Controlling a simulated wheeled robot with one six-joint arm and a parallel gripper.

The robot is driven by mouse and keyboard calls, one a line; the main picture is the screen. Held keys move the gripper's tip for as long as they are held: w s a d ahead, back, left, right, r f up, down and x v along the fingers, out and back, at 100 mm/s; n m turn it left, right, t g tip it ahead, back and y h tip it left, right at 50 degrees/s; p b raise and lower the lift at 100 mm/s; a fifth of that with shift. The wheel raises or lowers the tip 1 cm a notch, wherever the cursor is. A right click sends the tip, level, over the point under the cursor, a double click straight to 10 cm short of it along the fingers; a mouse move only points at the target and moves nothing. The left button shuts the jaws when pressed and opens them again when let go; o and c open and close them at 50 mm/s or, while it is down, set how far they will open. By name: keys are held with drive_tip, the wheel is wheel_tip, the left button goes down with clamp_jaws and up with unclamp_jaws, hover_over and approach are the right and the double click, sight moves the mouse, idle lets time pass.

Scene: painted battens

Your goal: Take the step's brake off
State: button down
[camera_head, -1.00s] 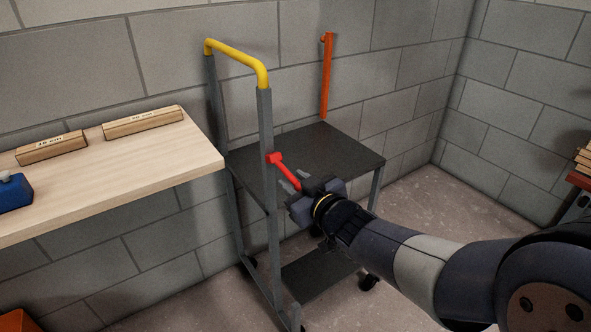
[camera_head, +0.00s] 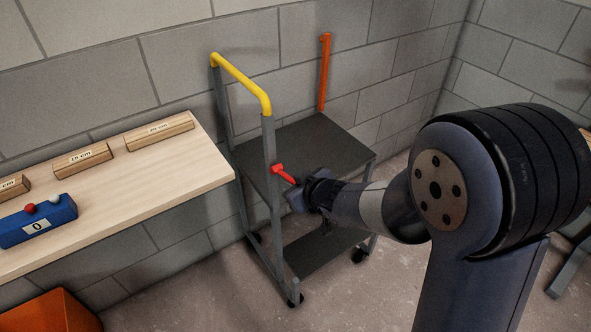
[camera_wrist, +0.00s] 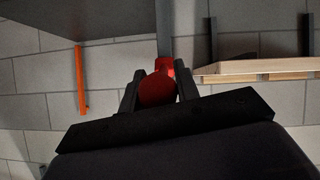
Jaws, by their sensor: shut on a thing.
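The step (camera_head: 318,140) is a dark grey wheeled stand with a yellow handrail (camera_head: 243,82) in the middle of the head view. Its brake lever (camera_head: 281,171) is red and fixed to the front post, slanting down to the right. My gripper (camera_head: 297,190) is at the lever's lower end. In the wrist view my gripper (camera_wrist: 158,98) is shut on the red lever (camera_wrist: 157,88), with one finger on each side. The gripper and wrist hide the lever's far end in the head view.
A wooden table (camera_head: 200,178) stands left of the step, bearing labelled battens (camera_head: 160,132) and a blue block (camera_head: 40,222) marked 0. An orange bin (camera_head: 50,312) stands lower left. Floor in front of the step is clear.

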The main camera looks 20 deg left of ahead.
sight(290, 178)
drive_tip(key=shift+w+a+r+g+h+p, duration=0.15)
drive_tip(key=shift+r+g+h+p, duration=0.35)
drive_tip(key=shift+p, duration=1.8)
drive_tip(key=shift+w+a+r+g+h+p, duration=0.25)
drive_tip(key=shift+r+h+p, duration=0.35)
drive_tip(key=shift+p, duration=1.65)
drive_tip(key=shift+s+r+g+p, duration=0.15)
drive_tip(key=shift+r+g+p, duration=0.1)
drive_tip(key=shift+p, duration=1.05)
drive_tip(key=r+p, duration=0.1)
drive_tip(key=w+a+p, duration=0.1)
drive_tip(key=p, duration=0.1)
drive_tip(key=shift+r, duration=0.35)
drive_tip(key=shift+w+a+r+p, duration=0.35)
drive_tip(key=shift+a+r+p, duration=0.1)
drive_tip(key=shift+p, duration=0.65)
drive_tip(key=c, duration=1.2)
unclamp_jaws()
drive_tip(key=shift+w+f, duration=0.1)
drive_tip(key=shift+o, duration=0.6)
